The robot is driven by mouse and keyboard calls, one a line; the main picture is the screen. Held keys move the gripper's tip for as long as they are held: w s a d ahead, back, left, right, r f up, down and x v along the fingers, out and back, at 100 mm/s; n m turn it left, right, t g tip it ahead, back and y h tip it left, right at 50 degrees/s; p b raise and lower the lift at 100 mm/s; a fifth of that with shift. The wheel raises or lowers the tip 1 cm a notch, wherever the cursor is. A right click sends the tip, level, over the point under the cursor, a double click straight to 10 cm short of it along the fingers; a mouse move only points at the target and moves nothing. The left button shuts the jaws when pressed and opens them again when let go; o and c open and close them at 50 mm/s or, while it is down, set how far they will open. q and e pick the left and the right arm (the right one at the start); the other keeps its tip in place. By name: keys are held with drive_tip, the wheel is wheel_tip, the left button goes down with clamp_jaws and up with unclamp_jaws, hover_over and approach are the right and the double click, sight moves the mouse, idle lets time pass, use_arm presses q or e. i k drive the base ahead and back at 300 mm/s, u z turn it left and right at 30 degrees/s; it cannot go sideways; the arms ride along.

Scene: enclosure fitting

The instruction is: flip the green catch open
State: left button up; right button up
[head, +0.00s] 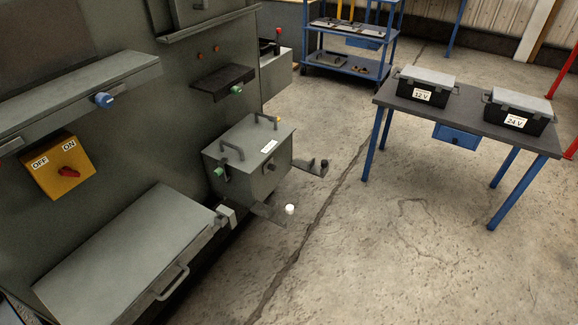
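Two small green parts show in the head view. One green part (219,172) is on the left side of a grey box (255,160) with two handles on its lid. The other green part (236,90) is at the front of a dark ledge (222,80) on the cabinet wall above that box. Both are too small to tell which is the catch or whether it is open or shut. Neither of my grippers is in view.
The cabinet (130,110) carries a blue knob (104,100), a yellow OFF/ON switch plate (50,176) and a low grey lid (130,255). Dark brackets (312,168) jut beside the grey box. A table (450,117) with two battery boxes stands right. Open floor (400,260) lies in front.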

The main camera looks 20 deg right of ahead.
sight(220, 171)
drive_tip(key=u, duration=0.45)
drive_tip(key=k, duration=1.2)
drive_tip(key=z, duration=0.45)
drive_tip(key=i, duration=1.8)
drive_tip(key=u, duration=0.7)
